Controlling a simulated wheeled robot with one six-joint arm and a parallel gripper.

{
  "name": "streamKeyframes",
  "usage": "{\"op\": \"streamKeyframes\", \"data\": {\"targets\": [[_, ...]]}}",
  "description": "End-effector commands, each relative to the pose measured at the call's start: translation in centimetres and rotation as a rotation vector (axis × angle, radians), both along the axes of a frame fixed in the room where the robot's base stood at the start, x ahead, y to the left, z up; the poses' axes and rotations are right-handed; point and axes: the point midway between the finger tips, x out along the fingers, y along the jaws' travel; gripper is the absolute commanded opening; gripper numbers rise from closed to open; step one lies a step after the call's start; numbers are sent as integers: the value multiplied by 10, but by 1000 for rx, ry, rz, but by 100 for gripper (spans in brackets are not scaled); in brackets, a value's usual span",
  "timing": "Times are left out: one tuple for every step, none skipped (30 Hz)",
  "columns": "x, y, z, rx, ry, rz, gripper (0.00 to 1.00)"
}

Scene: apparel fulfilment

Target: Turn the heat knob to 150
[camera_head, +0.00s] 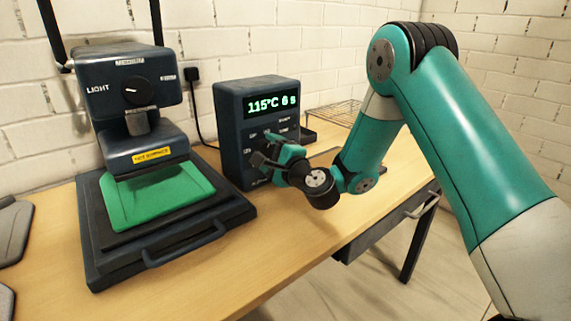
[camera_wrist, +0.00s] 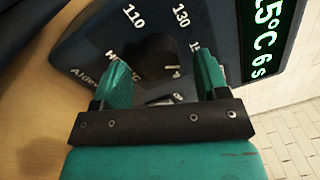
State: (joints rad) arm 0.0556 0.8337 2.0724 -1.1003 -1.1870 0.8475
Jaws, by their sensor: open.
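The dark control box (camera_head: 229,130) stands on the table, and its green display (camera_head: 271,105) reads 115°C 6 s. In the wrist view the black heat knob (camera_wrist: 158,52) is on the box's face, with the labels 110, 130 and a partly hidden one beginning with 15 around it. My gripper (camera_head: 268,148) is at the front of the box and hides the knob in the head view. In the wrist view my gripper (camera_wrist: 163,76) is open, with its green fingers on either side of the knob. I cannot tell whether they touch it.
The heat press (camera_head: 125,85) stands left of the box, with its own dial marked LIGHT and a yellow warning label. A green cloth (camera_head: 160,195) lies on its lower plate. The table front (camera_head: 290,245) is clear.

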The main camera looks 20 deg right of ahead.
Motion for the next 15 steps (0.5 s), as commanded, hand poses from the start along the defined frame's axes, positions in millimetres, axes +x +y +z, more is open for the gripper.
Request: {"op": "streamKeyframes", "data": {"targets": [[-2,-1,-3,-1,-1,-1,67],[-4,-2,-5,-1,-1,-1,67],[-8,-3,-6,-1,-1,-2,67],[-10,-4,-7,0,-1,-3,67],[-14,-5,-8,0,0,-2,67],[-18,-7,-9,1,-2,-3,67],[-23,-8,-10,0,-1,-3,67],[-27,-9,-11,0,-2,-3,67],[-32,-11,-11,-1,-3,-3,67],[-37,-12,-11,0,-1,-3,67],[-42,-14,-11,1,-2,-3,67],[-48,-15,-11,0,-2,-3,67],[-53,-17,-12,0,-2,-4,67],[-58,-18,-13,-1,-2,-4,67],[-65,-21,-12,0,-3,-4,67]]}}
